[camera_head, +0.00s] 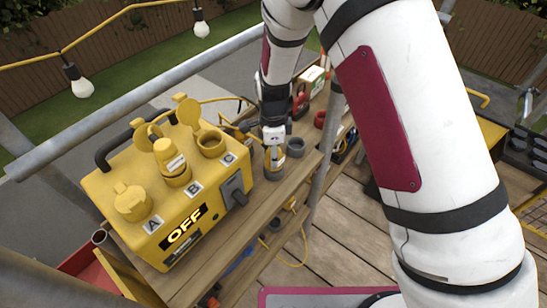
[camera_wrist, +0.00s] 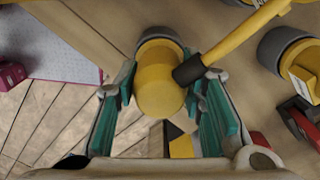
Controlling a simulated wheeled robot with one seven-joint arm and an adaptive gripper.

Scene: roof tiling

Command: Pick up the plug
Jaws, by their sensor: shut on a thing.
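The yellow plug (camera_wrist: 158,90) is between the two green-padded fingers of my gripper (camera_wrist: 165,112) in the wrist view. A black sleeve and a yellow cable (camera_wrist: 240,42) run from its side to the upper right. In the head view the plug (camera_head: 274,155) is upright, with a pale label, over a grey round holder (camera_head: 269,173) on the wooden shelf. My gripper (camera_head: 273,136) is shut on it from above. I cannot tell whether the plug's lower end is still inside the holder.
A yellow power box (camera_head: 130,235) reading OFF stands left, with sockets A, B and C. Socket C (camera_head: 211,143) has its lid raised; a labelled yellow cylinder (camera_head: 174,167) is at B. Another grey holder (camera_head: 296,147) is right of the plug. A metal post (camera_head: 322,160) stands near.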

